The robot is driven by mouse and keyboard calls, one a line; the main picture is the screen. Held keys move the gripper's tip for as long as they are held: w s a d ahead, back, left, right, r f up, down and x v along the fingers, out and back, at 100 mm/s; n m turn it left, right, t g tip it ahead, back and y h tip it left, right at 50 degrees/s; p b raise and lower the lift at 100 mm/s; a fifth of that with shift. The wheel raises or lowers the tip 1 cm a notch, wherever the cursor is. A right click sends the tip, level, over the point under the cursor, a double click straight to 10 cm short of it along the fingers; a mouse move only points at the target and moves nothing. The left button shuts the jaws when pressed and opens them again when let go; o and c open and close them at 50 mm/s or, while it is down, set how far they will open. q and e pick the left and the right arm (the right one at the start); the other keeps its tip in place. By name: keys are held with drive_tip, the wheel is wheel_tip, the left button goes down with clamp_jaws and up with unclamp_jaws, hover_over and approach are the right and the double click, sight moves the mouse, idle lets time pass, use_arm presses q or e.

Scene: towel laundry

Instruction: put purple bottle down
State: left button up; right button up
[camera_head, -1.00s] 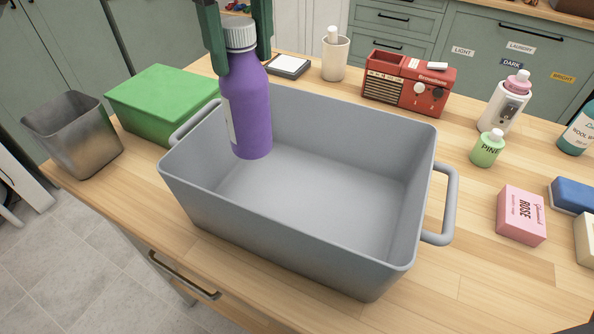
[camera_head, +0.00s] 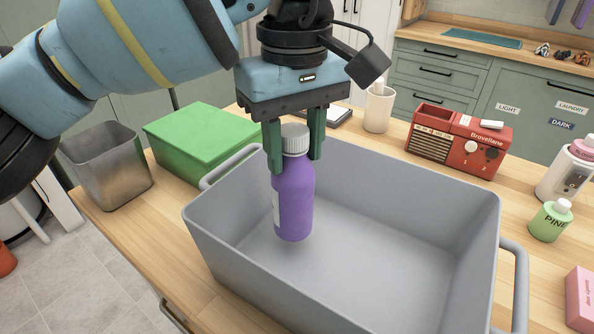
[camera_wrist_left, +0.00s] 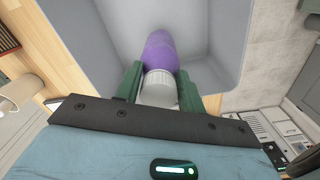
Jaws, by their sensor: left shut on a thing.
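The purple bottle (camera_head: 294,200) with a white cap is upright inside the grey bin (camera_head: 400,175), near its left end. My left gripper (camera_head: 295,150) comes down from above and is shut on the bottle around its cap and neck. In the left wrist view the bottle (camera_wrist_left: 160,50) points away between the green fingers, with the bin (camera_wrist_left: 215,40) around it. I cannot tell whether the bottle's base touches the bin floor. My right gripper is not in view.
A green box (camera_head: 200,140) and a metal container (camera_head: 110,165) stand left of the bin. A white cup (camera_head: 378,110), a red radio-like box (camera_head: 457,140), a green PINE bottle (camera_head: 550,220) and a pink box (camera_head: 580,298) stand behind and right. The rest of the bin floor is clear.

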sight(295, 169)
use_arm(q)
drive_tip(key=shift+f, duration=1.95)
drive_tip(key=o, duration=1.3)
wheel_tip(295, 169, up, 12)
drive_tip(key=shift+r+p, duration=0.1)
drive_tip(key=shift+p, duration=0.55)
